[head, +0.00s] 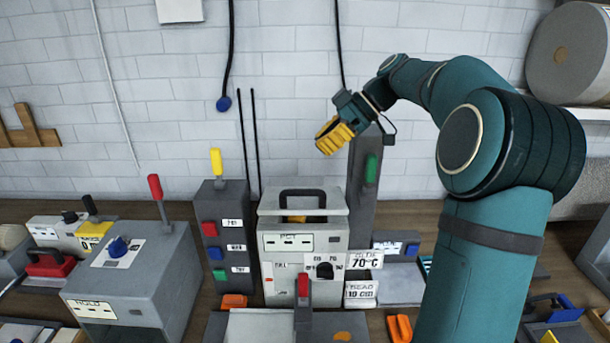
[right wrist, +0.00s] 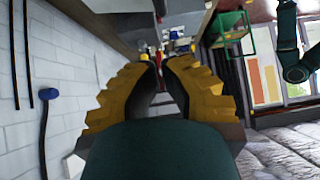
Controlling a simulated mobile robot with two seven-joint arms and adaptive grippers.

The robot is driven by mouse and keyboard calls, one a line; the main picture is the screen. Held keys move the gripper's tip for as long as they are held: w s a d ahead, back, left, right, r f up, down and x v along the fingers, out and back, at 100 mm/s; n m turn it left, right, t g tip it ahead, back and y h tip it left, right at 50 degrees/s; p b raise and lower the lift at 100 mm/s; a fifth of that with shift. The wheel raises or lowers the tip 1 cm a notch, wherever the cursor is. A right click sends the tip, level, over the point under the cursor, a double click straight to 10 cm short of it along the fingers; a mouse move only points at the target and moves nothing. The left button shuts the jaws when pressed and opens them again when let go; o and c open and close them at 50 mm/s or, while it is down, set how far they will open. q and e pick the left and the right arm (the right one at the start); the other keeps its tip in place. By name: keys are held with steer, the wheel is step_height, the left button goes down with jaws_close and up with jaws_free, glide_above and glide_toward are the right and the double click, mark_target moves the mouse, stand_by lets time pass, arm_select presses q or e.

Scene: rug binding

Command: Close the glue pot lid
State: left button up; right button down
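A light grey box labelled POT (head: 290,243) stands at centre on the bench. A black handle (head: 302,193) arches over its top, with a small amber patch beneath. Behind it to the right, a tall dark grey panel (head: 362,200) with a green grip (head: 371,168) stands upright, leaning slightly. I cannot tell which of these is the glue pot lid. My right gripper (head: 322,145) is in the air above and behind the box, left of the panel's top, touching neither. In the right wrist view its yellow fingers (right wrist: 160,62) converge, with nothing between them. My left gripper is out of view.
A grey box with a red lever (head: 155,188) and a dark box with coloured buttons and a yellow lever (head: 216,163) stand on the left. Label plates (head: 363,261) sit right of the pot box. Cables hang on the white brick wall. The air above the bench's left side is clear.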

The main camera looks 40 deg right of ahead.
mark_target(291, 190)
steer(key=a+f, duration=0.1)
steer(key=f, duration=0.1)
steer(key=w+a+f, duration=0.1)
steer(key=f, duration=0.1)
steer(key=w+a+f, duration=0.1)
steer(key=f, duration=0.2)
steer(key=shift+w+a, duration=0.2)
steer(key=shift+w, duration=0.05)
steer(key=shift+f, duration=0.55)
steer(key=shift+f, duration=0.25)
steer(key=shift+n+t+h, duration=0.6)
steer(key=shift+t+h, duration=0.2)
steer(key=shift+t, duration=0.1)
steer(key=f+b, duration=0.1)
steer(key=b, duration=0.3)
steer(key=s+a+f+b, duration=0.1)
steer(key=b, duration=0.2)
steer(key=s+f+b, duration=0.1)
steer(key=b, duration=0.3)
steer(key=shift+a+f+b, duration=0.35)
steer(key=shift+a+f, duration=0.05)
steer(key=shift+r, duration=0.1)
